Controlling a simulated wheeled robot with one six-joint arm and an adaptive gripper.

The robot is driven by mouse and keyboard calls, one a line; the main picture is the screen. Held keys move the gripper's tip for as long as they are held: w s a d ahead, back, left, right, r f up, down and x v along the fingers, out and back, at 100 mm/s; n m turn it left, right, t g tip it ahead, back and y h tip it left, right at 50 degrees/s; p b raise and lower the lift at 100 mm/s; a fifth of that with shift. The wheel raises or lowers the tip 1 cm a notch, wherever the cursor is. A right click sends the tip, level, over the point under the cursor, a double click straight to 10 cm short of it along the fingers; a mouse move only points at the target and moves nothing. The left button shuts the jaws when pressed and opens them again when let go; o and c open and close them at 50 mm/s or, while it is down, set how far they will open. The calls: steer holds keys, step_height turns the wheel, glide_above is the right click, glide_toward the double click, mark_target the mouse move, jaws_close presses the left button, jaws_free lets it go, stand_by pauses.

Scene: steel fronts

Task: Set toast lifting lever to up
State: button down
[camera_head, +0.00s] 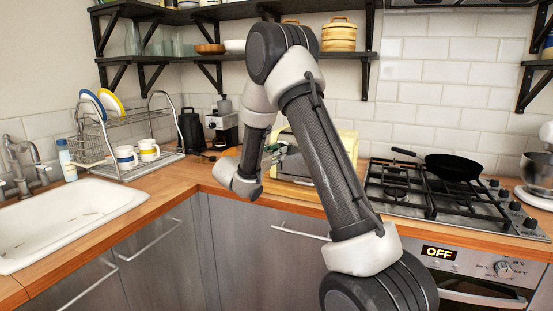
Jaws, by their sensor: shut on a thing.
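A cream-yellow toaster (348,143) stands on the wooden counter in the back corner, left of the stove. My arm crosses in front of it and hides much of it. My gripper (281,155) is at the toaster's near left side, small and partly covered by my arm. It is shut on a part of the toaster. The toast lifting lever cannot be made out, so its height does not show.
A gas stove (430,205) with a black pan (454,166) is to the right. A dish rack (128,150) with mugs and plates and a white sink (70,220) are left. A black kettle (191,130) and a coffee machine (222,127) stand behind. Shelves hang above.

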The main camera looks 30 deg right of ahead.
steer(key=shift+r, duration=0.25)
steer(key=c, duration=1.1)
jaws_free()
steer(key=shift+c, duration=0.2)
steer(key=shift+a, duration=0.1)
steer(key=v, duration=1.1)
steer(key=shift+s+a, duration=0.25)
steer(key=shift+a, duration=0.1)
